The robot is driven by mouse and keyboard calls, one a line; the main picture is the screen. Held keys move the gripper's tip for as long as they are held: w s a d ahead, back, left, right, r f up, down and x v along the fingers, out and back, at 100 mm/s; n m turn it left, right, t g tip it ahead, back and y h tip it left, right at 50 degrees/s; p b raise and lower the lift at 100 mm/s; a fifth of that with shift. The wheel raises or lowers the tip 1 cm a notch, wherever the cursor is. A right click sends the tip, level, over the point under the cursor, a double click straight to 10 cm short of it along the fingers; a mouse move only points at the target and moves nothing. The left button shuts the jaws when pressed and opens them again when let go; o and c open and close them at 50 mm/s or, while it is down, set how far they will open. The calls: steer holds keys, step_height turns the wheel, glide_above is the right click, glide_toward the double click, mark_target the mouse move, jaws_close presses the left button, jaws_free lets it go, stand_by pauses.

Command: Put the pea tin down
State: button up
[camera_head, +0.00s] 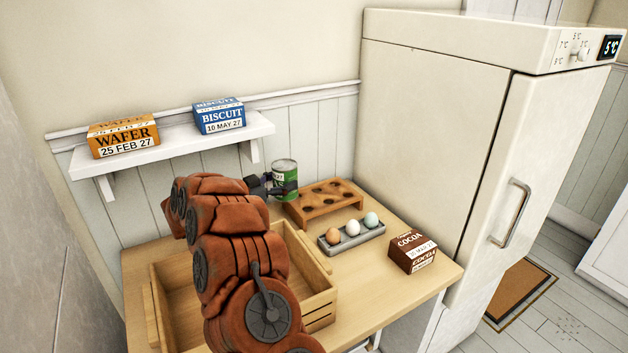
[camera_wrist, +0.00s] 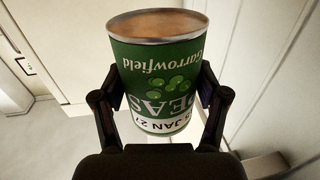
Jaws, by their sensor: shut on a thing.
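The pea tin (camera_head: 285,179) is a green can with a bare metal end and a white date band. It also fills the middle of the wrist view (camera_wrist: 157,75), where its label appears upside down. My gripper (camera_head: 268,187) is shut on the tin, with one finger on each side of it in the wrist view (camera_wrist: 158,105). In the head view the tin is at the back of the wooden counter (camera_head: 383,292), near the wall and left of the egg rack. Whether its base touches the counter is hidden.
A wooden rack (camera_head: 325,207) with holes stands close right of the tin. A grey tray (camera_head: 350,240) holds three eggs. A cocoa box (camera_head: 412,252) is at right. A wooden crate (camera_head: 318,300) is in front. A wall shelf (camera_head: 175,149) holds wafer (camera_head: 123,136) and biscuit (camera_head: 219,116) boxes.

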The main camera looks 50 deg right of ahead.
steer(key=d, duration=0.3)
steer(key=d+p, duration=0.1)
steer(key=d, duration=0.3)
steer(key=d+f+p, duration=0.1)
steer(key=d, duration=0.3)
steer(key=shift+w+d, duration=0.1)
steer(key=shift+w, duration=0.1)
steer(key=shift+f+p, duration=0.5)
steer(key=shift+f, duration=1.25)
steer(key=shift+f, duration=0.15)
steer(key=o, duration=1.6)
